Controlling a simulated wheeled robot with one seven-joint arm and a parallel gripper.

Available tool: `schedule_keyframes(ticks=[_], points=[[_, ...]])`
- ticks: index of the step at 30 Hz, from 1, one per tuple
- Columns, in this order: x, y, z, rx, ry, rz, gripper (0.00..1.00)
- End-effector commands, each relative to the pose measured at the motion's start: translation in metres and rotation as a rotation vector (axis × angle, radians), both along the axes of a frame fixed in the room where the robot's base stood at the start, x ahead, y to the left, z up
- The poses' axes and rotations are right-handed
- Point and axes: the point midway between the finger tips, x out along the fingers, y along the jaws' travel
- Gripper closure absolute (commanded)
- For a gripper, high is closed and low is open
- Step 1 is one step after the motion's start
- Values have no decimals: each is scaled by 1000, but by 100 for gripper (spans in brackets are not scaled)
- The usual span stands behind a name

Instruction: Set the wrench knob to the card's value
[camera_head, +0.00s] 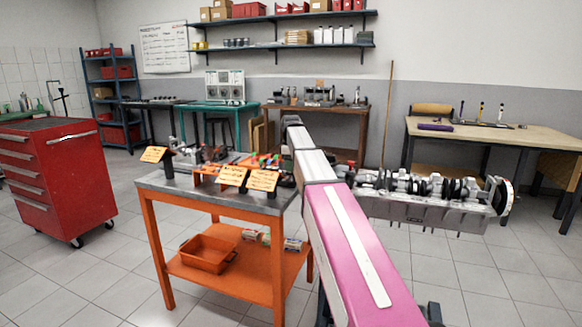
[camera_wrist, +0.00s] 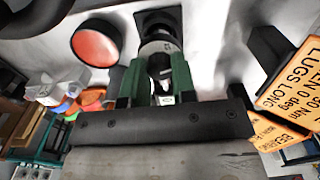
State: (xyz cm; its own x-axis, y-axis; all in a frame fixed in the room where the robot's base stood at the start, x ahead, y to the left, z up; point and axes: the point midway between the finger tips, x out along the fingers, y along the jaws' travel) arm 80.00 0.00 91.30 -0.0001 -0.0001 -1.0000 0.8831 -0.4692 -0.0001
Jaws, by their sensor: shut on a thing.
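In the wrist view, the two green fingers of my gripper (camera_wrist: 157,82) are closed on a small dark and silver round part that looks like the wrench knob (camera_wrist: 158,50). Its setting cannot be read. An orange card (camera_wrist: 292,85) stands at the right of that view, slanted and cut off. It reads partly "LUGS LONG", "0 deg" and a number ending in Nm. In the head view, orange cards (camera_head: 232,176) stand along the front of the orange-legged bench (camera_head: 168,188). My pink and white arm hides my gripper and the knob there.
A red round disc (camera_wrist: 96,43) is close beside the fingers in the wrist view. Several small parts crowd the bench top. An engine block with a crankshaft (camera_head: 430,195) is right of my arm. A red tool cabinet (camera_head: 55,175) stands left, with open floor between.

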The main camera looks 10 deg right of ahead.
Motion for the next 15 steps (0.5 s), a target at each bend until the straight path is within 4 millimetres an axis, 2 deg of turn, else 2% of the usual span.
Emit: schedule_keyframes(ticks=[8, 15], points=[[0, 0, 0, 0, -1, -182, 99], [0, 0, 0, -1, -1, -408, 99]])
